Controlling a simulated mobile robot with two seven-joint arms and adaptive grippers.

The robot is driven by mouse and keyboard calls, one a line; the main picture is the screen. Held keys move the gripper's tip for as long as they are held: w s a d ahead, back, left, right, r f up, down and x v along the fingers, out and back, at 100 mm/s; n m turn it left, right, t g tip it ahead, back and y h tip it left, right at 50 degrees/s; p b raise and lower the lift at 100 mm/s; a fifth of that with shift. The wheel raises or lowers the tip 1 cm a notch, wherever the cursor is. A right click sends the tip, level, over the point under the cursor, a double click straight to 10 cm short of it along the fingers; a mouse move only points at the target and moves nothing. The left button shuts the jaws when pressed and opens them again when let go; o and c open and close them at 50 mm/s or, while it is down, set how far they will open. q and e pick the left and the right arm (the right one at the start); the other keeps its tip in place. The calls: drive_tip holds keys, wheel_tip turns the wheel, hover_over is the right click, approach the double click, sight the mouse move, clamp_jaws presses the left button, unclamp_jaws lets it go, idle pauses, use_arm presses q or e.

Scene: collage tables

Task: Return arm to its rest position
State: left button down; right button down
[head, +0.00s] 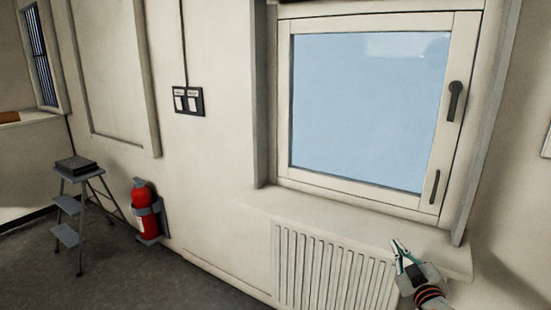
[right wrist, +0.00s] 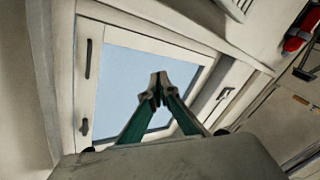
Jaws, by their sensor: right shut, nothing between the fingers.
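My right gripper (head: 398,248) shows at the lower right of the head view, in front of the window sill and above the radiator's right end. In the right wrist view its green fingers meet at their tips (right wrist: 160,84). It is shut and empty, with the window pane behind it. My left gripper is in neither view.
A closed white window (head: 370,110) with a dark handle (head: 455,101) fills the wall above the sill (head: 330,220). A ribbed radiator (head: 330,270) is below. A red fire extinguisher (head: 145,212) and a grey step stool (head: 68,207) stand at the left.

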drive_tip(key=s+a+f+g+y, duration=0.15)
drive_tip(key=s+a+f, duration=0.25)
drive_tip(key=s+f, duration=0.4)
drive_tip(key=s+a+f+g+y, duration=0.15)
drive_tip(key=s+a+f, duration=0.25)
drive_tip(key=s+f, duration=0.5)
drive_tip(key=s+a+f+m+g, duration=0.1)
drive_tip(key=s+a+f+g, duration=0.1)
drive_tip(key=s+f, duration=0.4)
drive_tip(key=s+a+f+g, duration=0.2)
drive_tip(key=s+a+f, duration=0.2)
drive_tip(key=s, duration=0.7)
wheel_tip(320, 180, down, 2)
drive_tip(key=shift+s+a+f+m, duration=0.1)
drive_tip(key=shift+s+a+m, duration=0.05)
drive_tip(key=shift+m, duration=0.25)
